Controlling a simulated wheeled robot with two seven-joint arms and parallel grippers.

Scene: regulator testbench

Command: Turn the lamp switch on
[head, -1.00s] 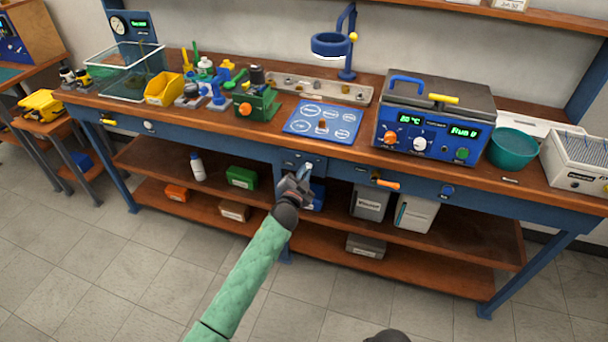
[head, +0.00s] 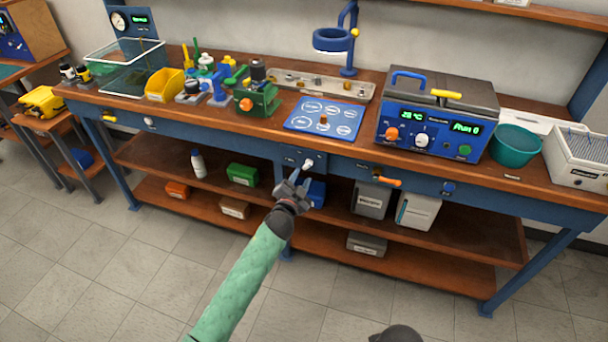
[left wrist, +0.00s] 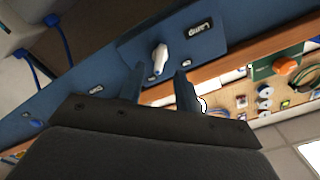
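The lamp switch (head: 308,164) is a small white lever on a blue panel at the bench's front edge. In the left wrist view, the lever (left wrist: 160,57) stands on its plate beside a label reading "Lamp" (left wrist: 199,29). My left gripper (head: 296,178) is open and empty, just below and in front of the switch. In the left wrist view, its two fingers (left wrist: 158,85) point toward the lever, apart from it. The blue ring lamp (head: 332,40) hangs on a post above the bench; I cannot tell whether it is lit. My right gripper is not in view.
An orange handle (head: 386,181) sticks out of the bench front to the right of the switch. Boxes stand on the shelf (head: 335,208) below. A blue mat (head: 325,117) and a bath unit (head: 436,113) are on the bench top. The floor in front is clear.

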